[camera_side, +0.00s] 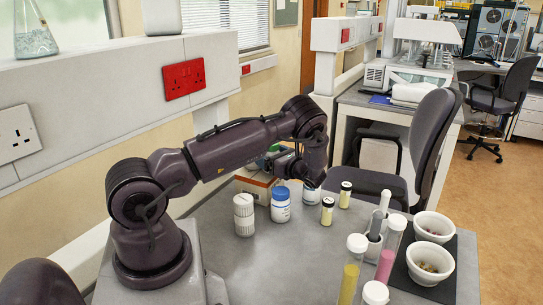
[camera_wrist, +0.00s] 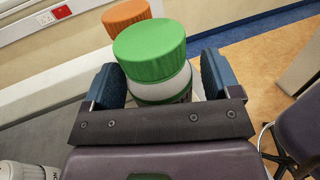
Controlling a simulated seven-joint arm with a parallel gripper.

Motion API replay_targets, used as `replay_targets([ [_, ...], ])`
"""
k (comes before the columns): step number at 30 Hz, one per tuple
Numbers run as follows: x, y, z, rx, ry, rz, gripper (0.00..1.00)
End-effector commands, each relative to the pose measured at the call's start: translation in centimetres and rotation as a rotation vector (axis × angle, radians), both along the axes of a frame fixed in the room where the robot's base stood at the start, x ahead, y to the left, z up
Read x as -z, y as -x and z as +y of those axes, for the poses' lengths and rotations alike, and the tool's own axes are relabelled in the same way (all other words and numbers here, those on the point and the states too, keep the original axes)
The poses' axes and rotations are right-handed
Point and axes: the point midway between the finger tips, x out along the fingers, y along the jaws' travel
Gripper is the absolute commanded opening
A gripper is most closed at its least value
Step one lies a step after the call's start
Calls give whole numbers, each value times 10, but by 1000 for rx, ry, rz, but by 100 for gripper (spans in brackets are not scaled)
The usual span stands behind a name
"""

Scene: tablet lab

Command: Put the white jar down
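The white jar (camera_wrist: 160,92), with a ribbed green lid (camera_wrist: 150,48), stands between my gripper's blue finger pads in the wrist view. My gripper (camera_wrist: 160,85) appears shut on it, though the contact at the pads is partly hidden by the lid and bracket. In the side view my gripper (camera_side: 283,158) is low over the far part of the grey bench (camera_side: 215,265). The jar there is mostly hidden behind my wrist, with only a bit of green showing. Whether its base touches anything is hidden.
Near my gripper stand a ribbed white container (camera_side: 244,215), a blue-capped bottle (camera_side: 280,208), a white bottle (camera_side: 311,193) and two vials (camera_side: 327,211). An orange-capped container (camera_wrist: 127,15) is behind the jar. Tubes (camera_side: 350,275) and bowls (camera_side: 431,262) are at right.

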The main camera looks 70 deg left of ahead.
Motion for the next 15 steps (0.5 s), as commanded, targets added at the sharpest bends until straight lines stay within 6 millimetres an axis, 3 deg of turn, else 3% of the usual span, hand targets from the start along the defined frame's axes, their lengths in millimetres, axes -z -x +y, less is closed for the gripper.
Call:
replay_targets([
  [10,-5,0,0,0,0,-1,84],
  [15,-3,-13,-24,6,1,0,84],
])
